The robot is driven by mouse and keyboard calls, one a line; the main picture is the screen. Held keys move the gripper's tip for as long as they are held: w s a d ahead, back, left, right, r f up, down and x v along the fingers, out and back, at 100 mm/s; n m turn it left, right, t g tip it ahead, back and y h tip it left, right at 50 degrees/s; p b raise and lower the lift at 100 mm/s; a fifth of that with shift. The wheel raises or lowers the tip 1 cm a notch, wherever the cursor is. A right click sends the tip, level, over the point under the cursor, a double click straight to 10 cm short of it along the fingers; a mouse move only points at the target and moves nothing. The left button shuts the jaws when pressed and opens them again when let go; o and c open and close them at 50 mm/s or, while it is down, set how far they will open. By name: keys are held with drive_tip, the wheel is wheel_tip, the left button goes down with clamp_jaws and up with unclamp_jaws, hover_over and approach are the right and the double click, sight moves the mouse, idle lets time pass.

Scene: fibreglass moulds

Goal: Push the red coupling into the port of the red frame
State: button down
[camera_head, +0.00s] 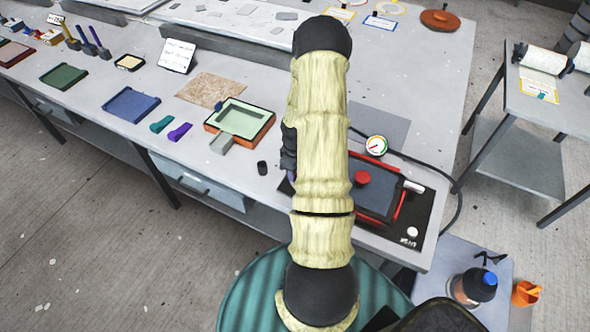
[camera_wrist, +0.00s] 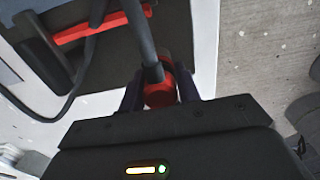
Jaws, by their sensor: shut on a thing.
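My gripper (camera_wrist: 160,90) is shut on the red coupling (camera_wrist: 159,97) in the wrist view; a dark hose (camera_wrist: 140,35) runs up from it. In the head view my arm hides the coupling and most of the gripper; only a dark edge of it shows left of the arm. The red frame (camera_head: 399,206) lies on a black board to the right of my arm, around a dark panel with a red knob (camera_head: 362,178). A red bar (camera_wrist: 90,28), seemingly part of the frame, shows in the wrist view, apart from the coupling. I cannot make out the port.
A round gauge (camera_head: 377,145) stands behind the frame, and a dark hose (camera_head: 430,166) curves around its right. A green-lined mould (camera_head: 240,119), a small black cylinder (camera_head: 262,168) and a blue tray (camera_head: 131,104) lie to the left. A side table (camera_head: 560,115) stands at right.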

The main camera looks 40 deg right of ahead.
drive_tip(key=c, duration=0.9)
unclamp_jaws()
drive_tip(key=shift+r, duration=0.1)
wheel_tip(320, 180, up, 17)
drive_tip(key=shift+r+b, duration=0.1)
drive_tip(key=shift+b, duration=0.75)
drive_tip(key=s+a+r+m+t, duration=0.1)
drive_tip(key=s+a+r, duration=0.1)
drive_tip(key=a, duration=0.6)
drive_tip(key=s+a+r+m, duration=0.1)
drive_tip(key=s+a+m, duration=0.1)
drive_tip(key=a, duration=0.7)
drive_tip(key=s+a+r+m+t, duration=0.1)
drive_tip(key=s+a+r, duration=0.1)
drive_tip(key=a, duration=0.6)
drive_tip(key=shift+s+a+r+m+t, duration=0.3)
drive_tip(key=shift+s, duration=0.25)
